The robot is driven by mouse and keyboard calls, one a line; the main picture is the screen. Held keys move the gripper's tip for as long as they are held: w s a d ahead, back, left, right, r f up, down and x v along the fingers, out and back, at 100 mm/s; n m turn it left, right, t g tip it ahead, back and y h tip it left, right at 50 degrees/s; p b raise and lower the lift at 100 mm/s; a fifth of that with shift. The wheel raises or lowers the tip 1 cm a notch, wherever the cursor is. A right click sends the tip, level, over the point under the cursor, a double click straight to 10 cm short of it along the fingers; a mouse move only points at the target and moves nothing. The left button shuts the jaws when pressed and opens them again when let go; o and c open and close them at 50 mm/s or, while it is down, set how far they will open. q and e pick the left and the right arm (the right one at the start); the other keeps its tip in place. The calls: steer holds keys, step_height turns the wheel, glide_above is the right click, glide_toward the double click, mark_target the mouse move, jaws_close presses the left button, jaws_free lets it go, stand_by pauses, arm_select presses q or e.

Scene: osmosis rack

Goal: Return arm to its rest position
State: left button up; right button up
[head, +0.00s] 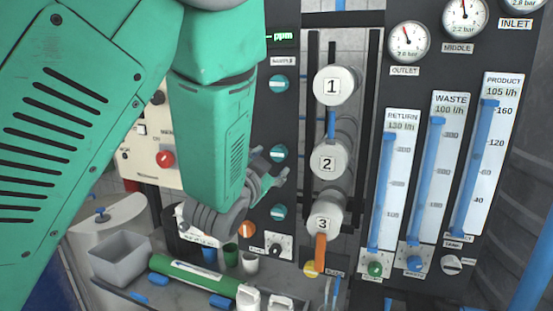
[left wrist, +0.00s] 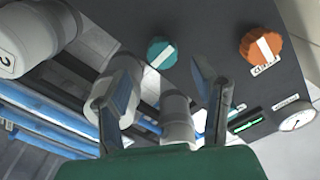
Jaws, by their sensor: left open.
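My left arm (head: 215,130) is green and comes in from the upper left of the head view. It hangs down in front of the panel and hides part of it. My left gripper (head: 272,166) is open and empty in front of the dark valve panel, near the teal knobs. In the left wrist view, the open fingers (left wrist: 162,75) point toward a teal knob (left wrist: 162,53) with a white bar. That knob shows beyond the gap between the fingers, not gripped. An orange knob (left wrist: 262,47) is to its right. My right gripper is not in view.
Numbered white cylinders (head: 335,86) stand right of the gripper, with an orange handle (head: 320,254) below. Flow meters (head: 399,170) and gauges (head: 408,41) are farther right. Below the arm are a grey bin (head: 120,258), a green tube (head: 192,275) and small cups (head: 250,262) on a bench.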

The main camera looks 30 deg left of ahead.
arm_select(q)
steer(key=shift+s+d, duration=0.15)
steer(key=shift+s, duration=0.35)
steer(key=shift+f, duration=0.1)
steer(key=s+d+f+n+g+h+b, duration=0.1)
steer(key=s+f+g, duration=0.25)
steer(key=f, duration=0.75)
steer(key=s+d+f+g+h+b, duration=0.15)
steer(key=s+f, duration=0.25)
steer(key=f, duration=0.7)
steer(key=s+f+n+g+b, duration=0.1)
steer(key=s+f+g, duration=0.25)
steer(key=f, duration=0.75)
steer(key=s+d+f+g+h+b, duration=0.1)
steer(key=s+f+g, duration=0.3)
steer(key=s+f, duration=0.4)
steer(key=s+d+f+n+g+h+b, duration=0.1)
steer(key=s+d+f+g, duration=0.3)
steer(key=s+f, duration=0.5)
steer(key=s+b, duration=0.1)
steer(key=s, duration=0.3)
steer(key=shift+s+f+n, duration=0.3)
